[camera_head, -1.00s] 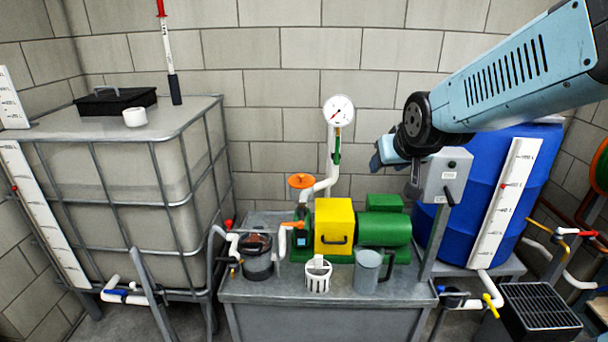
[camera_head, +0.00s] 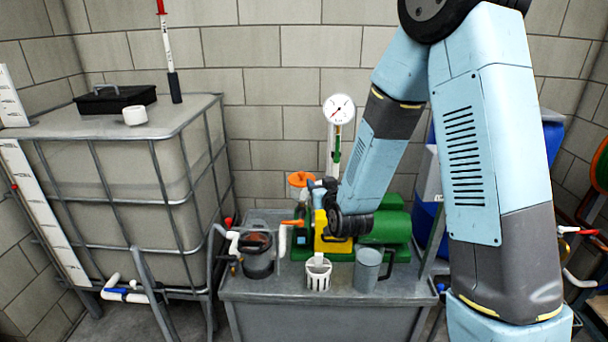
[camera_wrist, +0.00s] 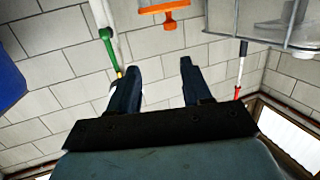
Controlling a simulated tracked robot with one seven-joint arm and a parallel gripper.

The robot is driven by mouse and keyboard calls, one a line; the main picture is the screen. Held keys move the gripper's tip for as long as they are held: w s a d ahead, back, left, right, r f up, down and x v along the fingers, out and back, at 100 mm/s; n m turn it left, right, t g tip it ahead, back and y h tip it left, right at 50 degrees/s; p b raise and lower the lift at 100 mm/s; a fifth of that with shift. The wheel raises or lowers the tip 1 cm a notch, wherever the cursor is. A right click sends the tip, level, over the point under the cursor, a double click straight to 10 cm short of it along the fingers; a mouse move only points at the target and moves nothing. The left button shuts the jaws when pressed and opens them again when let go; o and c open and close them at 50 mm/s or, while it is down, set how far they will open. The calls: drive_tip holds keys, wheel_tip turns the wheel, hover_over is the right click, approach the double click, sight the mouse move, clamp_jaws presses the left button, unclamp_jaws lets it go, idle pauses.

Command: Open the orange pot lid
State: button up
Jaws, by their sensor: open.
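The orange lid (camera_head: 300,179), a flat round piece, stands at the left end of the green pump in the head view. In the wrist view the orange piece (camera_wrist: 166,13) shows at the top edge with a bar and a stem, beyond my fingertips. My gripper (camera_wrist: 158,75) has its two dark fingers apart, with nothing between them. In the head view my gripper (camera_head: 321,186) is close to the right of the orange lid; I cannot tell whether they touch. My wrist hides most of the yellow box (camera_head: 327,244).
The gauge (camera_head: 339,109) on its white pipe stands close behind my arm. A dark pot (camera_head: 257,262), a white basket (camera_head: 318,274) and a grey jug (camera_head: 368,270) stand on the bench front. A large caged tank (camera_head: 120,185) fills the left.

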sight(303, 172)
drive_tip(key=shift+t, duration=0.8)
drive_tip(key=w+a+f, duration=0.1)
drive_tip(key=w+a, duration=0.1)
drive_tip(key=w, duration=0.2)
drive_tip(key=w+a+f, duration=0.1)
drive_tip(key=w+a, duration=0.1)
drive_tip(key=w, duration=0.2)
drive_tip(key=w+a+f, duration=0.1)
drive_tip(key=w, duration=0.3)
drive_tip(key=shift+w+a+f, duration=0.2)
drive_tip(key=shift+w+a, duration=0.1)
drive_tip(key=shift+a, duration=0.1)
clamp_jaws()
drive_tip(key=shift+d, duration=0.35)
drive_tip(key=shift+w+r, duration=0.1)
